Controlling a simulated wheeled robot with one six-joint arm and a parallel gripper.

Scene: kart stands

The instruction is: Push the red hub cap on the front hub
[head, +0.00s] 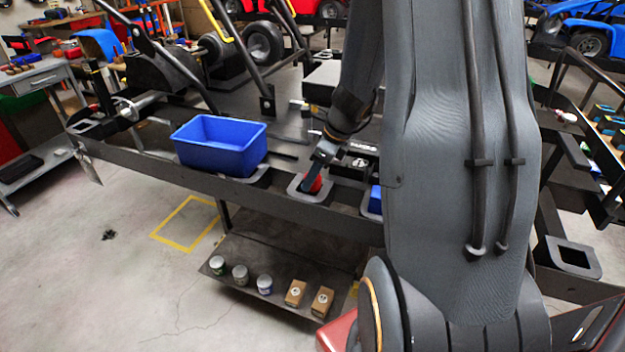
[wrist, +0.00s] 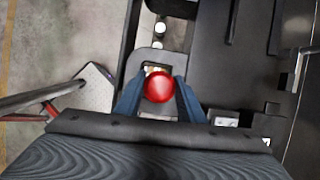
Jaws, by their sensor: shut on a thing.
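The red hub cap (head: 315,183) is between the fingers of my gripper (head: 312,182), over a square ring-shaped holder (head: 294,189) on the stand's near rail. In the wrist view, the round red cap (wrist: 158,86) sits between the two blue-grey fingertips of my gripper (wrist: 158,92), which is shut on it. I cannot tell whether the cap touches the holder. A hub with a pale metal ring (head: 126,109) shows at the stand's left end, well apart from my gripper. I cannot tell for sure that it is the front hub.
A blue bin (head: 213,158) stands on the rail left of my gripper. Another blue thing (head: 375,200) is just right of it, partly hidden by my arm. Several cans and boxes stand on a low shelf (head: 240,250).

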